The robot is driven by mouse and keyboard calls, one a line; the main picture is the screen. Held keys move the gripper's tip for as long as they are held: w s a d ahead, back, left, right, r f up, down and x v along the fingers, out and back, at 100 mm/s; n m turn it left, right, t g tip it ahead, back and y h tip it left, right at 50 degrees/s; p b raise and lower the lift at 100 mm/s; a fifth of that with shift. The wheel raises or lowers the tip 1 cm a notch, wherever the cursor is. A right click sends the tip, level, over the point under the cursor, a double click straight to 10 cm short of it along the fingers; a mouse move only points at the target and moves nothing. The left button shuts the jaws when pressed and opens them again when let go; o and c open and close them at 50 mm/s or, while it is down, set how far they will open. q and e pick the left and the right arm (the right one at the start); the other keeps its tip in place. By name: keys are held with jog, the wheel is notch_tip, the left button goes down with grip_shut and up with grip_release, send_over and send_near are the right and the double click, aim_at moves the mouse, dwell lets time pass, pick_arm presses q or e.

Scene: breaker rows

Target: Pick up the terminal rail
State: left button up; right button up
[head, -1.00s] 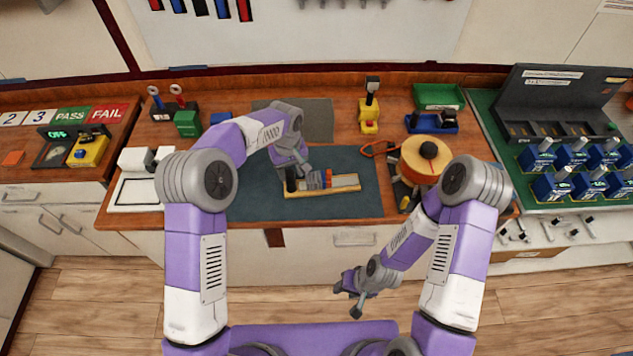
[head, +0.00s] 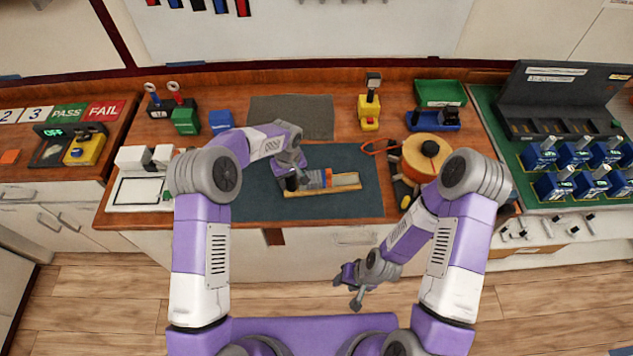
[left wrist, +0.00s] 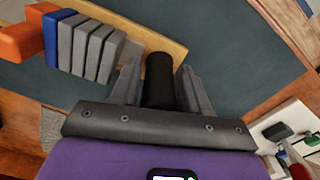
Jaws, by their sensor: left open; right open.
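The terminal rail (head: 346,181) is a light wooden strip lying on the dark mat. It carries a row of grey blocks, one blue block and an orange block. These also show in the left wrist view, with the wood strip (left wrist: 150,45) behind the grey blocks. A black upright post (left wrist: 159,80) stands at the rail's left end. My left gripper (head: 291,180) is open over that end, with the post between its two fingers; a gap shows beside the post. My right gripper (head: 352,288) is open and empty, low in front of the bench.
The dark mat (head: 245,200) is clear left of the rail. An orange spool (head: 424,160) stands to its right, a yellow device (head: 369,108) behind. A white tray unit (head: 135,190) is at left. Blue breakers (head: 555,186) sit far right.

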pick_arm(q)
grip_shut()
jog(key=shift+w+r, duration=0.1)
jog(key=shift+r, duration=0.05)
notch_tip(320, 180, up, 10)
jog(key=shift+f, duration=0.1)
dwell(0.4)
jog(key=shift+f, duration=0.1)
jog(key=shift+f+b, duration=3.15)
jog(key=shift+f, duration=1.6)
jog(key=shift+f, duration=0.2)
